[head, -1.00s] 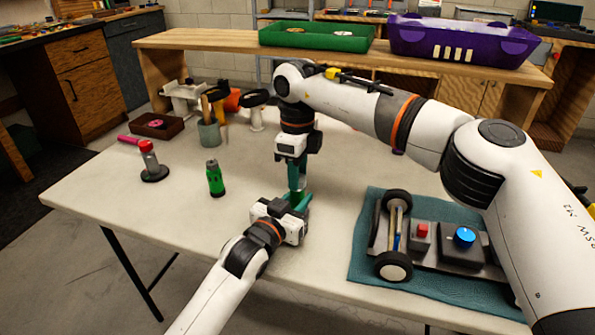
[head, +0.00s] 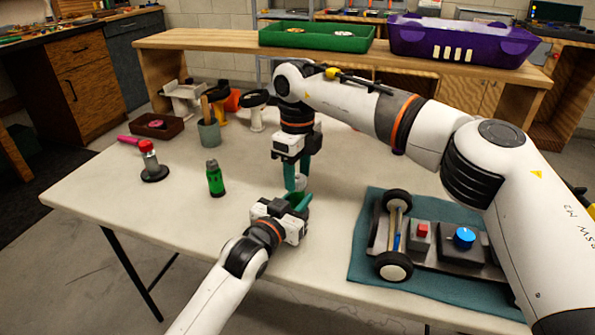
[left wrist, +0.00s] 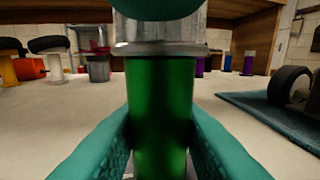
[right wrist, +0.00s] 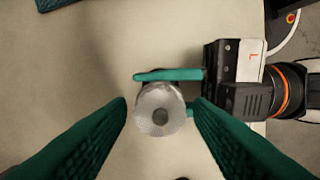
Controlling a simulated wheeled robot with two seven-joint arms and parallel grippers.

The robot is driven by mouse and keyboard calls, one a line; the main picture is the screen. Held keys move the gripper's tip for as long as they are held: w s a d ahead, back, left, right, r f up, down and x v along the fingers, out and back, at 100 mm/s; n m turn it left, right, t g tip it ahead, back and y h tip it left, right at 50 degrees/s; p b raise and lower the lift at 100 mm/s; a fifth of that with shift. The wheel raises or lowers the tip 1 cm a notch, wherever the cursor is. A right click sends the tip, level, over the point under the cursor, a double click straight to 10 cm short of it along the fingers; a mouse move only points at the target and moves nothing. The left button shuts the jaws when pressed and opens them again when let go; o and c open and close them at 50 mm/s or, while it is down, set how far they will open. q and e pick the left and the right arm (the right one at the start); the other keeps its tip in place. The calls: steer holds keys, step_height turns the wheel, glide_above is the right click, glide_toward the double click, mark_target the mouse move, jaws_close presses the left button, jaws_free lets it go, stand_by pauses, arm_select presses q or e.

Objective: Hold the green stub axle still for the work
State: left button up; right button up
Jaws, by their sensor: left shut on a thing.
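The green stub axle (left wrist: 160,110) stands upright with a silver flange and silver upper part. My left gripper (head: 298,203) is shut on its green body, with one teal finger on each side in the left wrist view. My right gripper (right wrist: 160,104) points down from above. Its fingers stand on either side of the axle's round silver top (right wrist: 160,110), with slight gaps showing, so it looks open. A teal fingertip crosses the silver part at the top of the left wrist view. The axle's lower end is hidden in the left wrist view.
A racecar chassis (head: 432,262) with wheels lies on a teal mat (head: 440,293) at right. A grey cup (head: 208,134) with tools stands behind. The tabletop around the grippers is clear.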

mark_target(298, 175)
steer(key=shift+o, duration=0.5)
step_height(298, 175, up, 12)
stand_by(0.3)
arm_select(q)
steer(key=o, duration=1.1)
steer(key=v, duration=1.2)
